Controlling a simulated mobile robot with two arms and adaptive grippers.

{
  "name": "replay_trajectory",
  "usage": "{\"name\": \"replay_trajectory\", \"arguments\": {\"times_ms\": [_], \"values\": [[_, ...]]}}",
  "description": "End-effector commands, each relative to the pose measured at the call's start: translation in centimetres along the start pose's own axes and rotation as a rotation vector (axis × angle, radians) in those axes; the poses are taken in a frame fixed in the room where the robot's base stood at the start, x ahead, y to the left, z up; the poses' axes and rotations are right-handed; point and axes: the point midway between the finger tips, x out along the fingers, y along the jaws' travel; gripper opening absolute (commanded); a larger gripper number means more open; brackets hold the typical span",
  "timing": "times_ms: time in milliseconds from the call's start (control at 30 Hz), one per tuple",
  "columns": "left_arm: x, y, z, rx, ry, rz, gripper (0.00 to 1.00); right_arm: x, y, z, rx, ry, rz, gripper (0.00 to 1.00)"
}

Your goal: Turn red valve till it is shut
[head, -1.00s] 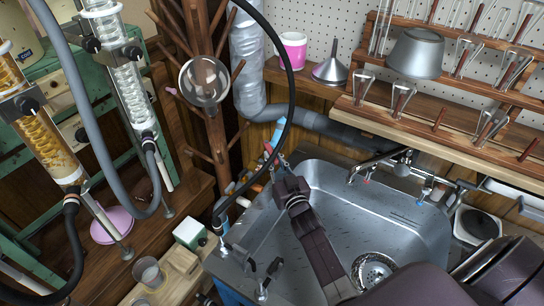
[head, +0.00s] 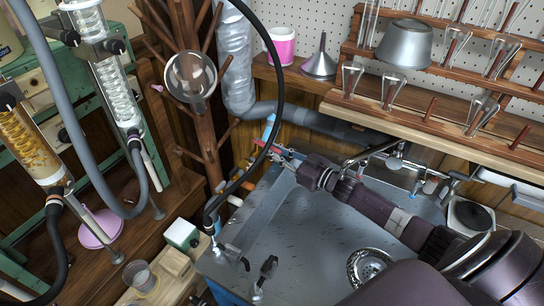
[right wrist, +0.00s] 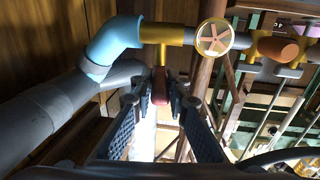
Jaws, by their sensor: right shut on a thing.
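The red valve handle (right wrist: 160,86) hangs below a yellow fitting on a pipe in the right wrist view. My right gripper (right wrist: 161,96) has its two fingers on either side of the handle and is shut on it. The fingers hide parts of the handle's sides. In the head view my right gripper (head: 288,157) reaches in from the right to the pipes behind the sink's back left corner. The valve itself is small and mostly hidden there. My left gripper is in neither view.
The metal sink (head: 300,235) lies below my arm. A black hose (head: 281,90) loops near the gripper. A tap (head: 372,152) stands beside the forearm.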

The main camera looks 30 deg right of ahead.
Motion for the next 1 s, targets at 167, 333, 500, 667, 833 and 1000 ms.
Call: {"name": "replay_trajectory", "arguments": {"times_ms": [167,333,500,667,833,1000], "values": [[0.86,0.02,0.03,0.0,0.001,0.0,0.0,0.06,0.49,0.0,-0.002,0.001,-0.034,0.0],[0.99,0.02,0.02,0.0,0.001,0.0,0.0,0.1,0.52,-0.15,0.0,0.003,-0.049,0.0],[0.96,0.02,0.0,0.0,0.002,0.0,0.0,0.11,0.51,-0.22,0.001,0.003,-0.05,0.0],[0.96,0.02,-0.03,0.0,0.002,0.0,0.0,0.12,0.51,-0.24,0.001,0.003,-0.05,0.0],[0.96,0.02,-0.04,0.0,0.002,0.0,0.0,0.11,0.46,-0.2,0.0,0.003,-0.051,0.31],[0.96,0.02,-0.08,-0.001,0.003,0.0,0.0,0.08,0.4,-0.13,0.0,0.002,-0.052,0.33]]}}
